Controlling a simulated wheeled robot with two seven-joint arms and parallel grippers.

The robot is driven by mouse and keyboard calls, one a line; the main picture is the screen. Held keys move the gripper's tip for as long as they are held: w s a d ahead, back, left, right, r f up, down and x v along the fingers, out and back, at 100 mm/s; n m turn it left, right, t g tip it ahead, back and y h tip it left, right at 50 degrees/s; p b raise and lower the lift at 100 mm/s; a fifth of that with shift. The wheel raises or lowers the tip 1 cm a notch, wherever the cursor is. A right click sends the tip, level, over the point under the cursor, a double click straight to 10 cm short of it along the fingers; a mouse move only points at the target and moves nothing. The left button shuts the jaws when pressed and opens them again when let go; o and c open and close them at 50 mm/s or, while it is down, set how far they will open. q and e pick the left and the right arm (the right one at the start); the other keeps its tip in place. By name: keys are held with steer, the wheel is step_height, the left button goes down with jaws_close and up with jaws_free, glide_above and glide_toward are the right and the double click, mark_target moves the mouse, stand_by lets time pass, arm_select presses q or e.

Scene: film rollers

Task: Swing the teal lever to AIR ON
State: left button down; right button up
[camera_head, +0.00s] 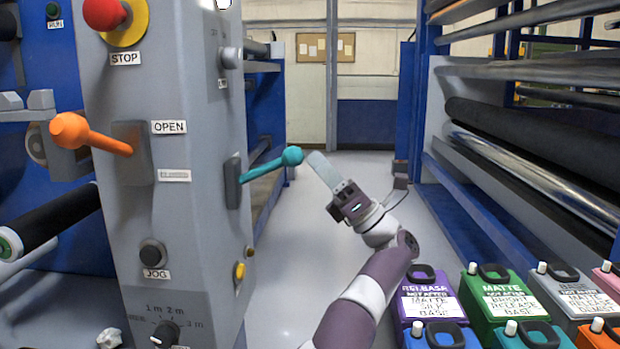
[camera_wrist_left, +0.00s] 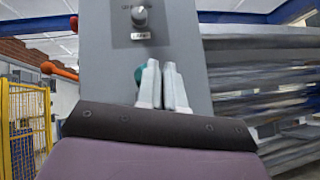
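The teal lever (camera_head: 262,167) sticks out to the right from a dark slot plate on the grey control column. Its round knob (camera_head: 292,156) is at the free end, tilted slightly up. My left gripper (camera_head: 316,158) is just right of the knob, with a small gap in the head view. In the left wrist view the fingers (camera_wrist_left: 162,66) lie close together, look shut and hold nothing visible. A piece of the teal knob (camera_wrist_left: 138,76) shows behind the left finger, the rest hidden. Touching cannot be told. My right gripper is not in view.
The grey column (camera_head: 195,90) also carries an orange lever (camera_head: 90,134) marked OPEN, a red STOP button (camera_head: 104,12) and a JOG button (camera_head: 153,253). Labelled containers (camera_head: 432,300) stand at the lower right. Rollers (camera_head: 530,150) line the right side. Floor between is clear.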

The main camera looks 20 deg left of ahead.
arm_select(q)
steer(key=s+d+r+n+g+p, duration=0.1)
steer(key=s+d+r+p, duration=0.3)
steer(key=d+r+p, duration=0.4)
steer(key=shift+d+r+g, duration=0.4)
steer(key=shift+d+r, duration=0.15)
steer(key=shift+d, duration=0.45)
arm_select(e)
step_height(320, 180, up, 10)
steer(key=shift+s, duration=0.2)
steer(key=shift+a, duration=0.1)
